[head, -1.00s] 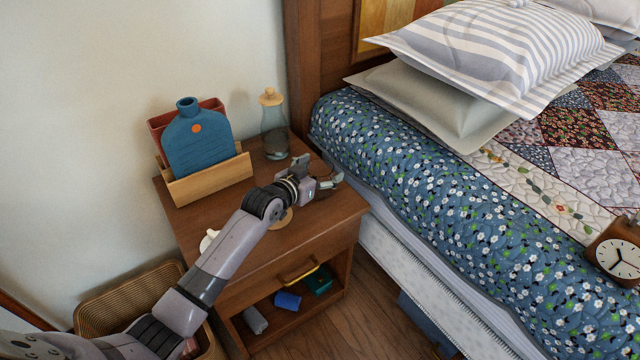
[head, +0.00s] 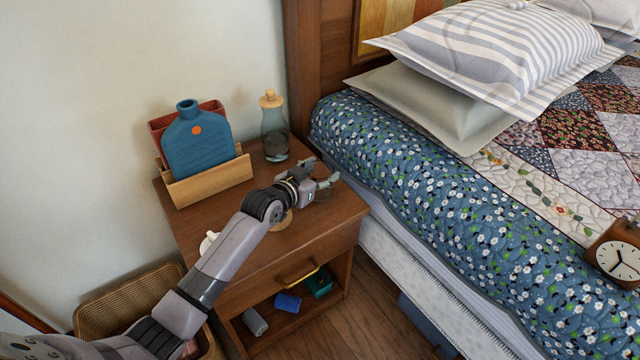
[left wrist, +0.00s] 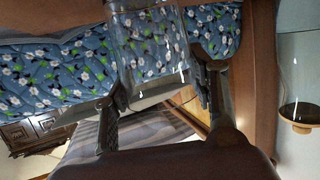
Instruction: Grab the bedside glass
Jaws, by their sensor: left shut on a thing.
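The bedside glass (left wrist: 150,45) is clear and shows best in the left wrist view, between the two dark fingers. My left gripper (head: 322,177) is over the right side of the nightstand top, near the bed. Its fingers, also seen in the left wrist view (left wrist: 160,92), are shut on the glass from both sides. In the head view the glass is hard to make out among the fingers. I cannot tell whether its base touches the wood. My right gripper is not in view.
A stoppered carafe (head: 274,135) stands behind the gripper on the nightstand (head: 255,240). A wooden holder (head: 210,182) with a blue bottle-shaped object (head: 197,145) is at the back left. A white cup (head: 208,242) is partly behind my arm. The bed (head: 430,200) borders the right side.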

